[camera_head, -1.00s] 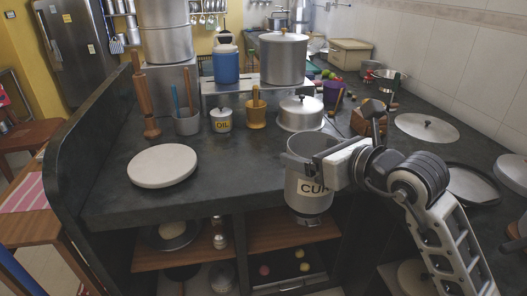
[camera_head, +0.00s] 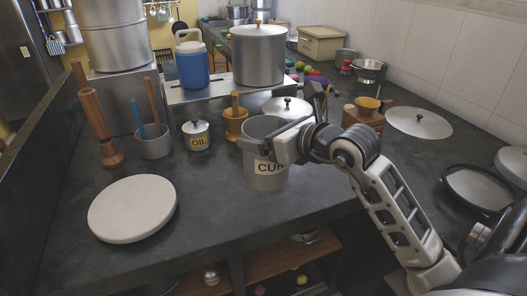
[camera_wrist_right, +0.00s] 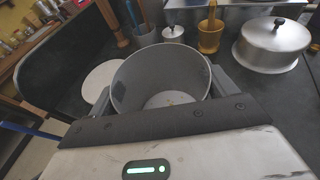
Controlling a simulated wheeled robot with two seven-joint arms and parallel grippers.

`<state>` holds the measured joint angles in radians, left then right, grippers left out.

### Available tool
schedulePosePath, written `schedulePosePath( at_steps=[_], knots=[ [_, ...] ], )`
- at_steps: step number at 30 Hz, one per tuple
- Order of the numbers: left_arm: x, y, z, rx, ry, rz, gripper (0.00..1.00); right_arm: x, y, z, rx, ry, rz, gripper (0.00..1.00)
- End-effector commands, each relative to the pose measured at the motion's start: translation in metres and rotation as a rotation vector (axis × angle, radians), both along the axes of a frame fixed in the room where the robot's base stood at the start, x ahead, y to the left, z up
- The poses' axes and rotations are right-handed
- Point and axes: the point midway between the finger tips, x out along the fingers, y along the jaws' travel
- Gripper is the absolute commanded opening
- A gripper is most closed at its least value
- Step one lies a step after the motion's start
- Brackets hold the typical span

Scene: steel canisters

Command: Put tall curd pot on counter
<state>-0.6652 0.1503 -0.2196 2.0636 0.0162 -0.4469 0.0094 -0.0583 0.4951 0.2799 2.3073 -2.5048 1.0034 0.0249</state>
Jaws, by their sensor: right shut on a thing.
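The tall curd pot (camera_head: 265,180) is a grey metal pot with a partly covered "CUR" label. It is upright over the dark counter (camera_head: 225,215), near its front edge. I cannot tell whether its base touches the surface. My right gripper (camera_head: 262,144) is shut on the pot near its rim, with the arm coming from the right. My left gripper is not in view.
A white round board (camera_head: 132,208) lies to the left. An oil pot (camera_head: 196,136), a brass mortar (camera_head: 235,124) and a lidded steel pot (camera_head: 285,106) stand behind. Counter between board and curd pot is clear.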

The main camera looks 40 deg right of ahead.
Motion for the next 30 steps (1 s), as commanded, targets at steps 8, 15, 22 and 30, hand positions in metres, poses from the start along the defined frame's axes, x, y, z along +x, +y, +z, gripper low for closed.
schedulePosePath(
  at_steps=[8, 15, 22, 30],
  knots=[
    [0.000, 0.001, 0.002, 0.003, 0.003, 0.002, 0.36, 0.054, -0.037, -0.032, 0.001, -0.002, -0.002, 0.26],
    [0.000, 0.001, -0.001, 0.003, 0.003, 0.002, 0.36, 0.078, -0.053, -0.068, -0.002, -0.006, -0.001, 0.26],
    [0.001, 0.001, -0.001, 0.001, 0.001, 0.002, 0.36, 0.088, -0.059, -0.082, -0.001, -0.006, -0.002, 0.26],
    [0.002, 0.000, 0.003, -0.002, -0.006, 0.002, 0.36, 0.088, -0.059, -0.112, -0.002, -0.006, -0.001, 0.26]
  ],
)
